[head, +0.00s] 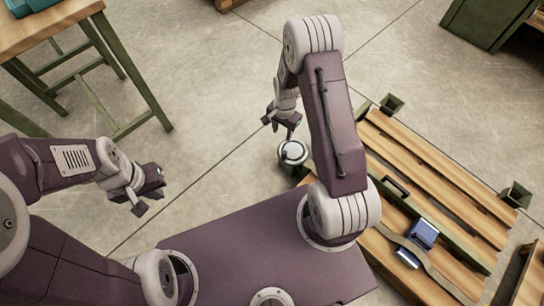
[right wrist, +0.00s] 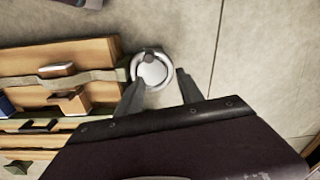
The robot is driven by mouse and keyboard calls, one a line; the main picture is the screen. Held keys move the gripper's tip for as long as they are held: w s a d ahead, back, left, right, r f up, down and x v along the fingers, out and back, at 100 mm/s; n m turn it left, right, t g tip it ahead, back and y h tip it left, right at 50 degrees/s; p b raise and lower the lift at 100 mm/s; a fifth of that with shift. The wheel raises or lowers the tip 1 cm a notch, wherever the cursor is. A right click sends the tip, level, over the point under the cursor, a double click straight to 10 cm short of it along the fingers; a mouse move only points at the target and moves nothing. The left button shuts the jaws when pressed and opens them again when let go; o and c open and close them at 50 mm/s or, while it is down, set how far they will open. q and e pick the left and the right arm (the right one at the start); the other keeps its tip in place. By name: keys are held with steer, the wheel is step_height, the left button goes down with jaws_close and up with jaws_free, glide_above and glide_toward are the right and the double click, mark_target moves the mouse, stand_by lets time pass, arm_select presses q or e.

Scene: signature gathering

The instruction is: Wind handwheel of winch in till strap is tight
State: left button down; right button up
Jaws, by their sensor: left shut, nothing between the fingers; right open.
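The winch's handwheel (head: 293,152) is a pale round rim at the pallet's left corner, beside my right arm. In the right wrist view the handwheel (right wrist: 152,71) shows as a light ring with a dark knob at its top edge. My right gripper (head: 283,121) hangs just above it, open. Its two fingers, in the right wrist view (right wrist: 160,92), are spread on either side of the wheel's near edge, with nothing held. A grey-brown strap (head: 441,268) runs over the pallet; its tightness is unclear. The winch body is mostly hidden. My left gripper (head: 149,194) is shut and empty, far from the winch.
The wooden pallet (head: 450,177) with green corner brackets fills the right side. A blue block (head: 423,233) lies on it by the strap. A wooden bench (head: 45,26) with green legs stands at upper left. The floor between bench and pallet is clear.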

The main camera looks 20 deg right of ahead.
steer(key=b, duration=0.3)
glide_above(285, 152)
step_height(285, 152, down, 6)
steer(key=shift+a+f, duration=0.1)
steer(key=shift+f, duration=0.05)
step_height(285, 152, down, 9)
steer(key=b, duration=0.6)
steer(key=shift+f+b, duration=0.15)
steer(key=shift+b, duration=0.2)
arm_select(q)
step_height(285, 152, down, 12)
steer(key=shift+s+r, duration=0.25)
steer(key=shift+d, duration=0.1)
arm_select(e)
jaws_close()
